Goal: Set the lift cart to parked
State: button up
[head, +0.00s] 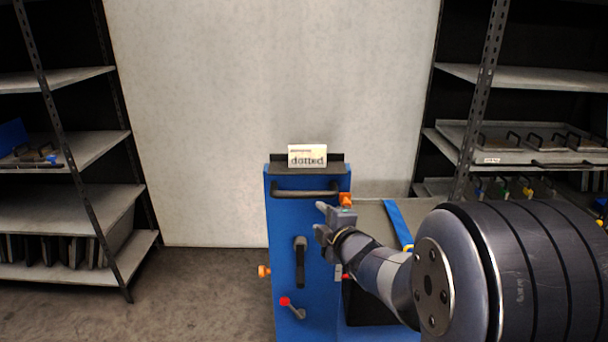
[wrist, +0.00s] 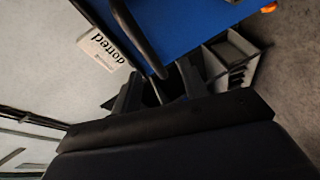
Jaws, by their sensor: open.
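The lift cart (head: 282,225) is a blue upright panel with a black horizontal handle (head: 305,190) near its top. A black vertical lever (head: 300,262) sits mid-panel, and a red-knobbed lever (head: 292,307) is low on it. Orange knobs show at the left side (head: 264,271) and upper right (head: 346,199). A card reading "dotted" (head: 307,156) stands on top. My gripper (head: 319,219) is open in front of the panel's right part, just below the handle. In the wrist view, the handle (wrist: 138,38) runs down close to my open fingers (wrist: 160,88); contact is unclear.
Metal shelving stands on the left (head: 70,205) and right (head: 540,73), holding trays and small items. A pale wall (head: 270,80) is behind the cart. Grey floor (head: 205,290) is clear left of the cart. My arm hides part of the cart's right side.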

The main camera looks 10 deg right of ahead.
aim_at(306, 196)
jog(key=shift+n, duration=0.9)
jog(key=x, duration=0.3)
jog(key=r+x, duration=0.1)
jog(key=x, duration=0.3)
jog(key=r+p+x, duration=0.1)
jog(key=x, duration=0.3)
jog(key=shift+w+r, duration=0.15)
jog(key=shift+w, duration=0.25)
jog(key=shift+c, duration=0.2)
jog(key=shift+y, duration=0.3)
grip_shut()
